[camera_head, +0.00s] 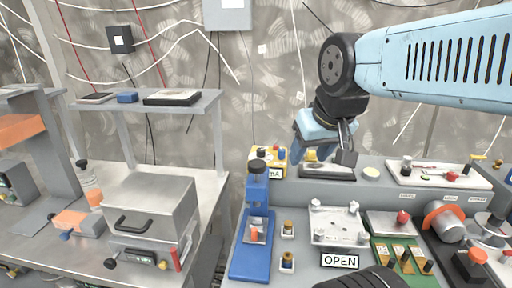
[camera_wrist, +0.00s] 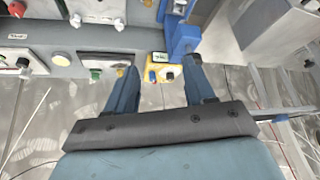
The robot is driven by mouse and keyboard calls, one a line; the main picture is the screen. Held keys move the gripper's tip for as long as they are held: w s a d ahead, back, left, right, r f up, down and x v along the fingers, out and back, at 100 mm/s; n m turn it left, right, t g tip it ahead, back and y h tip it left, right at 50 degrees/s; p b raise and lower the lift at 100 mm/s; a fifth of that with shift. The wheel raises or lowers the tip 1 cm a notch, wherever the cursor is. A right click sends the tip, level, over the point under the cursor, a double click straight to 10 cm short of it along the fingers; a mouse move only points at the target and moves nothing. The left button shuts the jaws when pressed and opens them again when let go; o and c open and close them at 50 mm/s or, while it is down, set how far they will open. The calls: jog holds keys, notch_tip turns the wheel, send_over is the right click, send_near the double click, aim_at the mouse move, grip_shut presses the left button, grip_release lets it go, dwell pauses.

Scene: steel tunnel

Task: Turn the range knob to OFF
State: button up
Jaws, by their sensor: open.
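A small yellow meter (camera_head: 266,163) sits at the back left of the grey bench, behind the blue press. It also shows in the wrist view, between my fingertips in the picture. A small dark round spot on it looks like the range knob (camera_wrist: 170,76); its pointer and markings are too small to read. My gripper (camera_head: 311,153) is open and empty, above the back of the bench and to the right of the meter. In the wrist view, both blue fingers of my gripper (camera_wrist: 162,72) are spread apart. I cannot tell any contact with the meter.
The blue press (camera_head: 257,225) stands in front of the meter. A dark-topped tray (camera_head: 327,172) lies right of it, then a round pale disc (camera_head: 371,173) and a white board (camera_head: 440,175). A metal box (camera_head: 150,205) stands on the left table. A gap separates the tables.

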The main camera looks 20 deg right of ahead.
jog(key=shift+o, duration=0.3)
jog(key=shift+w+r, duration=0.2)
jog(key=shift+w, duration=0.15)
jog(key=m+g, duration=0.6)
jog(key=m, duration=0.8)
send_over(262, 149)
notch_tip(262, 149, down, 4)
notch_tip(262, 149, down, 13)
jog(key=shift+s+f, duration=0.1)
jog(key=c, duration=1)
jog(key=shift+d, duration=0.2)
jog(key=shift+a, duration=0.2)
